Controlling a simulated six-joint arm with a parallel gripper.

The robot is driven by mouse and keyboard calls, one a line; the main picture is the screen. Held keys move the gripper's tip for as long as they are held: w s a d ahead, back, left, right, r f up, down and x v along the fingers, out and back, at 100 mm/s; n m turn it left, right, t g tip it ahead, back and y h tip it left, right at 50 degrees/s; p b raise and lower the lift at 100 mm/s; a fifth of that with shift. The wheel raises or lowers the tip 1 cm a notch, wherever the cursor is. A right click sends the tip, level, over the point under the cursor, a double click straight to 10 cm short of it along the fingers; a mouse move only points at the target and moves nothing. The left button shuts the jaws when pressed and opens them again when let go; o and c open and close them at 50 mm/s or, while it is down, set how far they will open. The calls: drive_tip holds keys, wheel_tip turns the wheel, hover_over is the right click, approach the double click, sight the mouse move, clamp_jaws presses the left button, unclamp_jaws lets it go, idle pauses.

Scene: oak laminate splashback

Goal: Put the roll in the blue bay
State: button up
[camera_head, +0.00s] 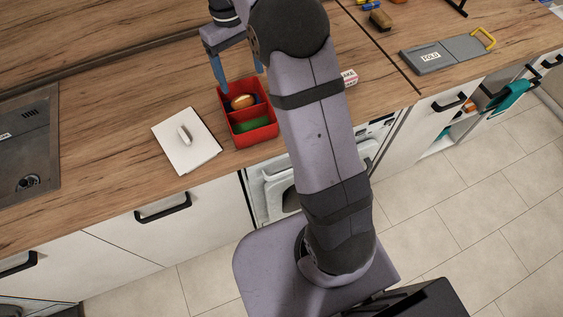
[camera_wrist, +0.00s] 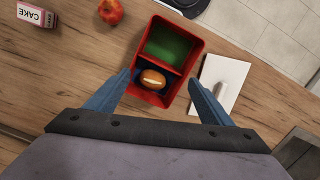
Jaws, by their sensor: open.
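The roll (camera_head: 243,101) is golden brown and lies in the blue bay (camera_wrist: 141,71) of a red two-bay box (camera_head: 256,138). The roll (camera_wrist: 152,80) also shows in the wrist view, with blue floor around it. The other bay has a green floor (camera_wrist: 167,47) and looks empty. My gripper (camera_wrist: 160,84) is open and empty, with its blue fingers apart on either side of the box in the wrist view. In the head view my gripper (camera_head: 238,80) is above the blue-bay end of the box, apart from the roll. My arm hides part of the counter right of the box.
A white board (camera_head: 187,142) with a pale handle lies left of the box. A CAKE carton (camera_wrist: 36,14) and a red apple (camera_wrist: 110,11) lie on the counter nearby. A sink (camera_head: 28,150) is at far left. A grey FOLD board (camera_head: 440,54) lies at right.

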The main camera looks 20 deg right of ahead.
drive_tip(key=s+f+m, duration=0.1)
drive_tip(key=s+f, duration=0.3)
drive_tip(key=s, duration=0.8)
drive_tip(key=s+f+m+t, duration=0.1)
drive_tip(key=s+f, duration=0.3)
drive_tip(key=s, duration=0.8)
drive_tip(key=shift+s+d+m, duration=0.25)
drive_tip(key=shift+s+m, duration=0.15)
drive_tip(key=shift+m, duration=0.2)
